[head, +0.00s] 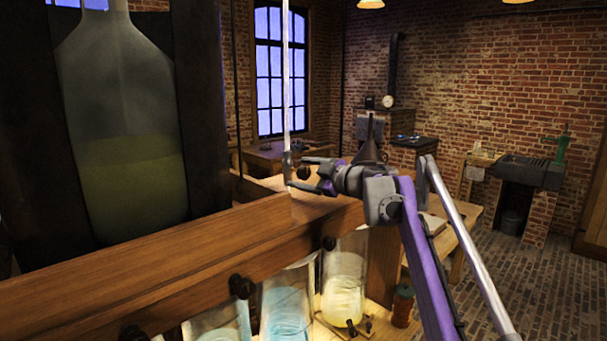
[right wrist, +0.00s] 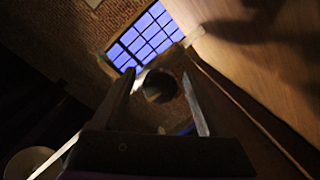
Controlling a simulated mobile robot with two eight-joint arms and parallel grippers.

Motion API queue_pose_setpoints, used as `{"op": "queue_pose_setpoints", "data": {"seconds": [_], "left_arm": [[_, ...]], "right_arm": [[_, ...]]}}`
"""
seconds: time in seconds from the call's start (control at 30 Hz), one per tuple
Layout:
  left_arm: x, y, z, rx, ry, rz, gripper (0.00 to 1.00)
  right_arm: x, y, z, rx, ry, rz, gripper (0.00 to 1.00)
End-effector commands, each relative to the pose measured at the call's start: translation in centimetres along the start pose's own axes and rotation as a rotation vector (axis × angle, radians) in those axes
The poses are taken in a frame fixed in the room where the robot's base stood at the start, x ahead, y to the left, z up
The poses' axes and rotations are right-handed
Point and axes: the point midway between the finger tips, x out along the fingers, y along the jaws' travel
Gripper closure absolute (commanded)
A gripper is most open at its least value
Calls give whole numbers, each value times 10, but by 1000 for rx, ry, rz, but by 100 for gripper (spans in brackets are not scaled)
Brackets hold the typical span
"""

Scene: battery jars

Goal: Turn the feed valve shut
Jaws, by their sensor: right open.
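The feed valve looks to be the dark fitting (head: 288,166) at the foot of a thin upright glass tube, with a round black knob (head: 303,172) facing my right arm. My right gripper (head: 311,174) is open, with its fingers above and below the knob. In the right wrist view a dark round end, likely this knob (right wrist: 160,86), shows between the two fingers of the right gripper (right wrist: 161,101). Whether either finger touches it I cannot tell. My left gripper is not in view.
A large glass bottle (head: 125,120) of greenish liquid stands at left behind a wooden beam (head: 180,240). Lit jars of blue (head: 287,305) and yellow liquid (head: 344,290) stand below, with small black knobs (head: 241,286) on the beam. A dark funnel (head: 370,140) stands behind my wrist.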

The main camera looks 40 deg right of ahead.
Motion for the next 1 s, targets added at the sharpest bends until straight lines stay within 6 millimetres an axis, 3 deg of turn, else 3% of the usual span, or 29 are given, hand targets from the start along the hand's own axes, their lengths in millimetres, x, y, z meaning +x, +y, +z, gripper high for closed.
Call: {"op": "queue_pose_setpoints", "data": {"seconds": [0.17,0.6,1.0], "left_arm": [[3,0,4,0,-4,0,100],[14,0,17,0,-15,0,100],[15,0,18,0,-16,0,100]], "right_arm": [[-15,0,1,0,-2,1,23],[-96,0,2,0,-2,2,23],[-108,0,0,0,0,0,23]]}}
